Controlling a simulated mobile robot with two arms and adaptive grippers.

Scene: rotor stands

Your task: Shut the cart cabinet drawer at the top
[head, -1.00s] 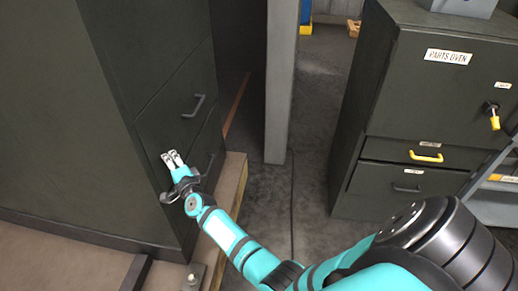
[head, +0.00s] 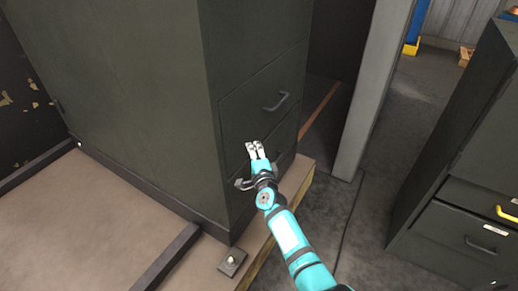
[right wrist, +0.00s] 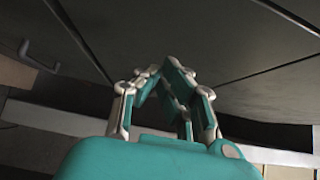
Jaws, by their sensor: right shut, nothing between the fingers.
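A tall dark grey-green cabinet (head: 140,115) stands on a low platform in the head view; no label shows on it. Its upper drawer (head: 242,112) has a grey bar handle (head: 277,101), and its front looks about flush with the cabinet face. A lower drawer (head: 285,143) is partly hidden behind my right gripper. My right gripper (head: 255,150) is shut and empty, in front of the cabinet, below and left of the upper handle. I cannot tell if it touches. In the right wrist view a handle (right wrist: 38,57) shows at the left, apart from the fingers. My left gripper is not in view.
The platform (head: 90,220) has a wooden edge and a metal bracket (head: 232,262). A grey post (head: 378,90) stands right of the cabinet.

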